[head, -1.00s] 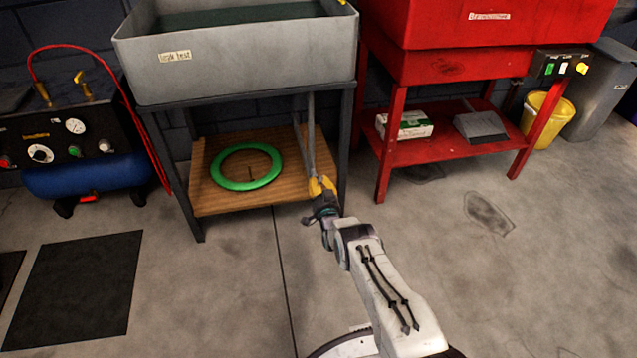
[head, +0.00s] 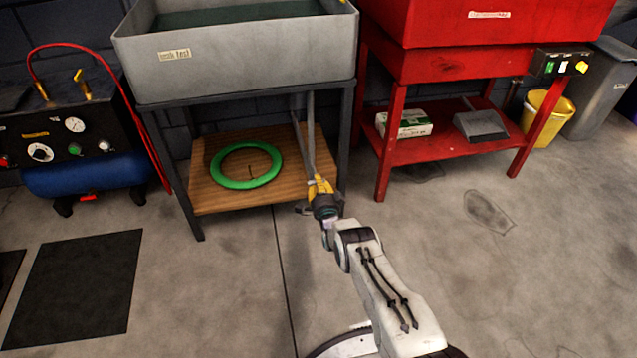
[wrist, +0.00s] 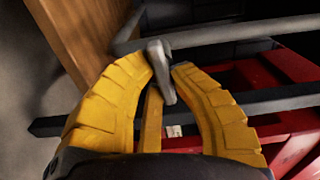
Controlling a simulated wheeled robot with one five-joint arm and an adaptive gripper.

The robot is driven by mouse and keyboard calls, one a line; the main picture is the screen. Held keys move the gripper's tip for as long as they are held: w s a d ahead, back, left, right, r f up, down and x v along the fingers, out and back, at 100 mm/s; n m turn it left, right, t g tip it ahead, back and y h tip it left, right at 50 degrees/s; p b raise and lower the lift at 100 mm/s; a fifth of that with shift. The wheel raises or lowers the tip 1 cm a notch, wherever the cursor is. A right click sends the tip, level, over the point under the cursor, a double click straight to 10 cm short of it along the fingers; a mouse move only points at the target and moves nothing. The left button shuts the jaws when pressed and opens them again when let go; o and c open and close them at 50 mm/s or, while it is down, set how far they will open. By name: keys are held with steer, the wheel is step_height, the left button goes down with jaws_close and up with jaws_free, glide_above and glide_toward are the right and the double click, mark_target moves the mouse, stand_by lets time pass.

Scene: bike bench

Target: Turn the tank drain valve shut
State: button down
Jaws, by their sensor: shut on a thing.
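The grey leak test tank (head: 240,62) stands on a dark frame in the head view. Its grey drain pipe (head: 310,135) runs down to the valve at the right front of the wooden shelf. My gripper (head: 321,184) is at the pipe's lower end and hides most of the valve. In the wrist view my gripper's yellow fingers (wrist: 166,68) close around the grey valve handle (wrist: 161,72), which is tilted between the fingertips. A narrow yellowish bar shows below it between the fingers; I cannot tell what it belongs to.
A wooden shelf (head: 215,198) under the tank holds a green ring (head: 233,183). A frame leg stands close to the right of my gripper. A red bench (head: 405,170) is to the right and a blue compressor (head: 85,175) to the left. The front floor is clear.

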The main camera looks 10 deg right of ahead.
steer(key=shift+a+m, duration=0.25)
steer(key=shift+m, duration=0.25)
steer(key=c, duration=1.4)
jaws_free()
steer(key=shift+o, duration=1.4)
steer(key=shift+d, duration=0.1)
steer(key=shift+s, duration=0.2)
steer(key=s, duration=1.1)
steer(key=shift+s, duration=0.3)
